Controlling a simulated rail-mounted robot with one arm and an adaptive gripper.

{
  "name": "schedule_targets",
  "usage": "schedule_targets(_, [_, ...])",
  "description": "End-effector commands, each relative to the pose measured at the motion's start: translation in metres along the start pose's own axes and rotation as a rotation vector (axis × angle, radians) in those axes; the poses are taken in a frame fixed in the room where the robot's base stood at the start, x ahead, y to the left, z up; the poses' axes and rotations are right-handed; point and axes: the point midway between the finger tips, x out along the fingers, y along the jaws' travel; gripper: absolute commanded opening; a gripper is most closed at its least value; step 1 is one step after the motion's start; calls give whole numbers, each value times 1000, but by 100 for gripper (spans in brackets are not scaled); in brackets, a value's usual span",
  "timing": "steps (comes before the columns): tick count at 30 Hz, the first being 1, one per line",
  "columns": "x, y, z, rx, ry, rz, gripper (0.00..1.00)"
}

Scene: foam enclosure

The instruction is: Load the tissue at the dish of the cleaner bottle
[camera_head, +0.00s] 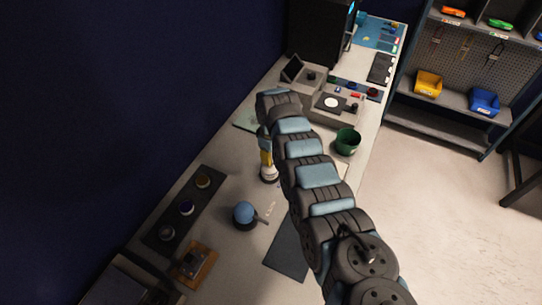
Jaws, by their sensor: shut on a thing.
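My arm reaches in from the lower right and bends down over the bench. My gripper (266,152) is at its end, small and partly hidden by the arm. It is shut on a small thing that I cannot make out. A yellow patch shows at the gripper's tip. I cannot make out the tissue.
A blue ball-shaped thing (244,212) stands nearer. A dark tray with several round jars (187,208) and a wooden-based device (193,264) are at left. A green pot (347,141) stands right of my arm. Grey equipment (331,104) is farther back. A dark mat (288,252) lies in front.

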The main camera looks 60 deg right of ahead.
Motion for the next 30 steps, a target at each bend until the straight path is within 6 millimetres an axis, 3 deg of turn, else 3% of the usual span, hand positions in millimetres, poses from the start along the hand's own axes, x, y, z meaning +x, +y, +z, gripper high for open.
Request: schedule_targets(30, [10, 0, 0, 0, 0, 0, 0])
